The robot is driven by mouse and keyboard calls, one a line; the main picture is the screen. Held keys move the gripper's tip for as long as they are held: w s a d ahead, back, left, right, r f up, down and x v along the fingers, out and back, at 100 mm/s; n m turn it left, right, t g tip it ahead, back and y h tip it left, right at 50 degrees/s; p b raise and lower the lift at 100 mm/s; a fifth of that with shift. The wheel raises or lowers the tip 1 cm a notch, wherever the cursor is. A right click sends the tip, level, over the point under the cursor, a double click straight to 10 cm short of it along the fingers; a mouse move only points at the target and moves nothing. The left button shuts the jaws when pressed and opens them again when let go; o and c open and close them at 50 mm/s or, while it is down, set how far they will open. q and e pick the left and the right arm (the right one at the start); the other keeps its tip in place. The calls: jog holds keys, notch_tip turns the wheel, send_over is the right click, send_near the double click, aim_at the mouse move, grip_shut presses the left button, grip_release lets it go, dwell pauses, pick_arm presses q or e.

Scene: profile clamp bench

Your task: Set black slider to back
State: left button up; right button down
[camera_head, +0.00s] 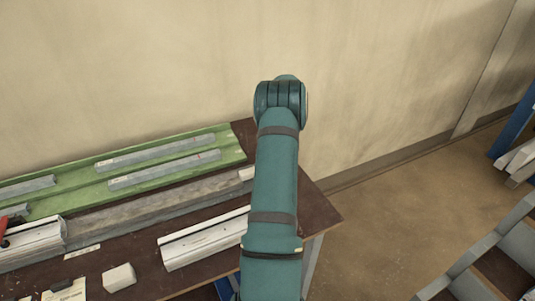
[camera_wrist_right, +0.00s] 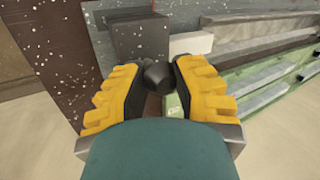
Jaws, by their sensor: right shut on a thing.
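In the right wrist view a dark grey block (camera_wrist_right: 140,38), which looks like the black slider, stands at the near end of the bench. A dark round knob (camera_wrist_right: 157,73) is in front of it. My right gripper (camera_wrist_right: 155,80), with yellow fingers and black pads, is shut on the knob, one finger on each side. In the head view my teal right arm hides the slider and the gripper. My left gripper is in neither view.
A white block (camera_wrist_right: 191,43) lies beside the slider, by a grey rail (camera_head: 150,205). A green tray (camera_head: 235,155) with several grey bars runs along the wall. White profiles (camera_head: 205,240) and a small white block (camera_head: 119,277) lie on the brown bench.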

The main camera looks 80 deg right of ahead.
jog(key=shift+s+f, duration=0.15)
jog(key=shift+s, duration=0.15)
jog(key=c, duration=0.7)
grip_release()
jog(key=shift+s+d, duration=0.1)
jog(key=shift+d, duration=0.05)
jog(key=shift+o, duration=0.2)
jog(key=shift+w, duration=0.2)
jog(key=v, duration=1.2)
jog(key=shift+s, duration=0.1)
